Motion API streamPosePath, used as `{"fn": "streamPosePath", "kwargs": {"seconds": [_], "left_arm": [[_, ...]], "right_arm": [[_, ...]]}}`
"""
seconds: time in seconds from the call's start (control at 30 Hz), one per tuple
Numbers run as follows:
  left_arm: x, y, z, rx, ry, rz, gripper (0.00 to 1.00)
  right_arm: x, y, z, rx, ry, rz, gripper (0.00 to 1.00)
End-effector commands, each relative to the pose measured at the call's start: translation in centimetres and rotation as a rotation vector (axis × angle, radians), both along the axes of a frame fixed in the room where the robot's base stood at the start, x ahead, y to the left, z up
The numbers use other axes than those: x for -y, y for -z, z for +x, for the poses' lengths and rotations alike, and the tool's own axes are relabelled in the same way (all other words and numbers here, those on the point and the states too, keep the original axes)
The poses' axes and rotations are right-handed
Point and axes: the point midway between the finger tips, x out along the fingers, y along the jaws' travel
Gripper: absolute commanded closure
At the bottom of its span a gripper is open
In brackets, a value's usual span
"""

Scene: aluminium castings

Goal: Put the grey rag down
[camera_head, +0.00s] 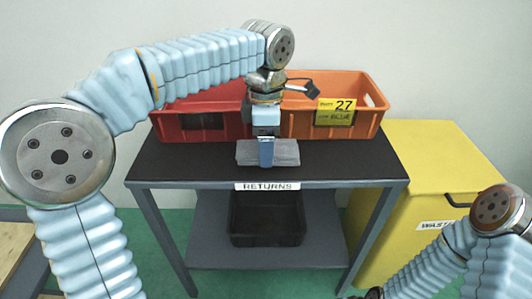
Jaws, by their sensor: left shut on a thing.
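The grey rag (287,152) is a flat, folded-looking piece at the front of the dark tabletop, just behind the RETURNS label. My left gripper (266,152) reaches down from above and is shut on the rag near its middle. The gripper's blue finger covers part of the rag. I cannot tell whether the rag rests on the tabletop or hangs slightly above it. My right arm shows at the lower right; its gripper's fingers are not clearly visible.
The dark table (160,165) carries a red bin (180,122) and an orange bin (300,125) with a yellow 27 label behind the rag. A black crate (267,237) sits on the lower shelf. A yellow waste box (440,160) stands at right. The tabletop is bare beside the rag.

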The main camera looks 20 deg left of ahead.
Motion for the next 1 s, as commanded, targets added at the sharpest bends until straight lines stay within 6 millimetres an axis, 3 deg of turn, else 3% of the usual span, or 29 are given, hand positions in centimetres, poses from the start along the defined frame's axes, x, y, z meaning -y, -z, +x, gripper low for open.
{"fn": "streamPosePath", "kwargs": {"seconds": [0.03, 0.13, 0.53, 0.57, 0.7, 1.0], "left_arm": [[0.0, 1.2, -0.1, -0.005, 0.001, 0.002, 0.53], [0.0, 2.5, -0.2, -0.001, 0.001, 0.001, 0.53], [0.1, 3.1, -0.2, -0.001, 0.001, 0.001, 0.53], [0.1, 3.1, -0.2, -0.001, 0.001, 0.001, 0.27], [0.1, 3.0, -0.2, -0.001, 0.000, 0.001, 0.06], [0.1, 2.9, -0.2, -0.001, 0.000, 0.001, 0.03]], "right_arm": [[0.0, 0.4, 0.0, 0.000, 0.000, 0.000, 0.57], [0.0, 0.5, 0.0, 0.000, 0.001, 0.000, 0.57], [0.0, 0.7, 0.0, 0.000, 0.001, -0.001, 0.57], [0.1, 0.7, 0.0, 0.000, 0.001, -0.001, 0.57], [0.1, 0.6, 0.0, 0.000, 0.001, -0.001, 0.57], [0.0, 0.5, 0.0, 0.000, 0.001, -0.001, 0.57]]}}
